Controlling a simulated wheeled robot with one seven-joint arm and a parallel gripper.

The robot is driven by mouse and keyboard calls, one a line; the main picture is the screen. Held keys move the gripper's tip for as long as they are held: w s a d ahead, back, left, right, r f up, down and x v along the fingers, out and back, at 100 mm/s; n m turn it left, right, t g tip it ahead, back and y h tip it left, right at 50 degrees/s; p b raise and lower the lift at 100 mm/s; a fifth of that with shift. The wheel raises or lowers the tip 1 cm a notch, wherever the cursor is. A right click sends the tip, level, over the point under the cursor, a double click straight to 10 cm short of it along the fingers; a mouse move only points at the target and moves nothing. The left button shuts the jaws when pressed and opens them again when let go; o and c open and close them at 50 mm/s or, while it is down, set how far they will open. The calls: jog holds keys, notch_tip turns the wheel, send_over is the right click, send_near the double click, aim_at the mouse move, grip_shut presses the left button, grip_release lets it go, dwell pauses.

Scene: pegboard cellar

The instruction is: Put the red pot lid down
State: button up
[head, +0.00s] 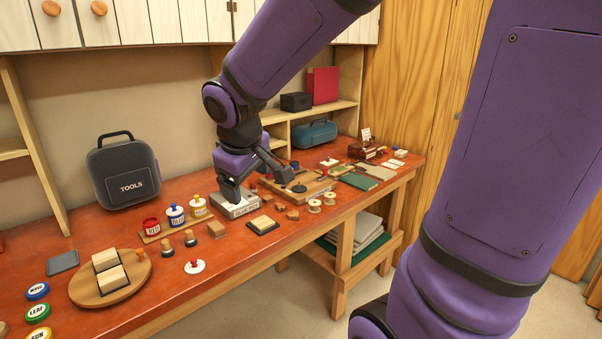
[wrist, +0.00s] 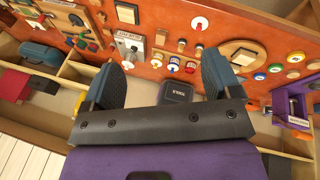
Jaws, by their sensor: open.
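The red pot lid (head: 194,266) is a white disc with a red knob. It lies flat and knob up on the orange-red bench, in front of the pots; it also shows in the wrist view (wrist: 199,23). The pot marked RED (head: 152,227) stands behind it with no lid on. The blue pot (head: 175,216) and the yellow pot (head: 198,208) beside it wear lids with matching knobs. My gripper (head: 255,183) is open and empty above the bench, right of the pots and apart from the lid. Both fingers (wrist: 167,60) show in the wrist view with nothing between them.
A round wooden board with cream blocks (head: 112,298) lies left of the lid, with wooden pegs (head: 190,238) behind it. A tool case (head: 125,172) stands at the back. A labelled grey-white box (head: 238,207) sits below my gripper. Bare bench surrounds the lid.

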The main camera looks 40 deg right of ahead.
jog(key=s+r+m+y, duration=0.1)
jog(key=s+r, duration=0.2)
jog(key=s, duration=0.5)
jog(key=s+r+m+t+y, duration=0.1)
jog(key=s+r+m, duration=0.1)
jog(key=s, duration=0.5)
jog(key=shift+s+r+t+y, duration=0.3)
jog(key=shift+s+r, duration=0.1)
jog(key=shift+r, duration=0.3)
